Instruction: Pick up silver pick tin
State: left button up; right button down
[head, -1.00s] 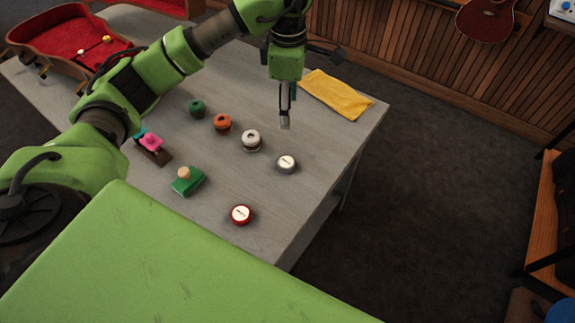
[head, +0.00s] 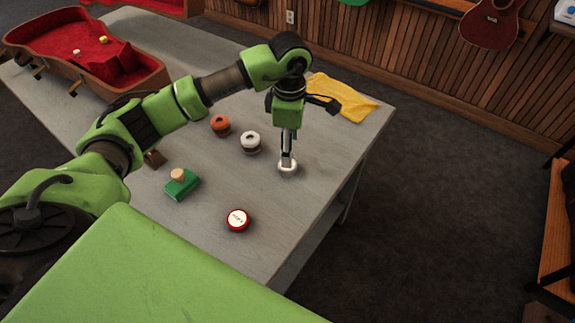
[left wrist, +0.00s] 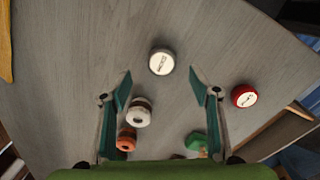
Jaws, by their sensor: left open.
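The silver pick tin (head: 287,170) is a small round tin with a pale lid on the grey table (head: 240,235). In the head view my left gripper (head: 287,158) points down right over it and hides part of it. In the left wrist view the tin (left wrist: 162,62) lies ahead of the tips, centred between the open fingers of my left gripper (left wrist: 161,82). I cannot tell from these views whether the fingers touch it. My right gripper is not in view.
A red tin (head: 238,220), a green block with a wooden knob (head: 181,184), a white spool (head: 250,143) and an orange spool (head: 220,125) stand nearby. A yellow cloth (head: 345,98) and an open red-lined case (head: 85,50) lie farther back. The table's right edge is close.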

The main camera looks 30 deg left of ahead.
pick_arm(q)
jog(key=shift+f, duration=0.75)
jog(key=f, duration=0.1)
jog(key=f+p, duration=0.1)
jog(key=f, duration=0.2)
jog(key=shift+s+a+f+p, duration=0.1)
jog(key=shift+s+a+p, duration=0.2)
jog(key=shift+p, duration=0.1)
jog(key=shift+w+f, duration=0.15)
jog(key=shift+f, duration=0.45)
jog(key=c, duration=1.2)
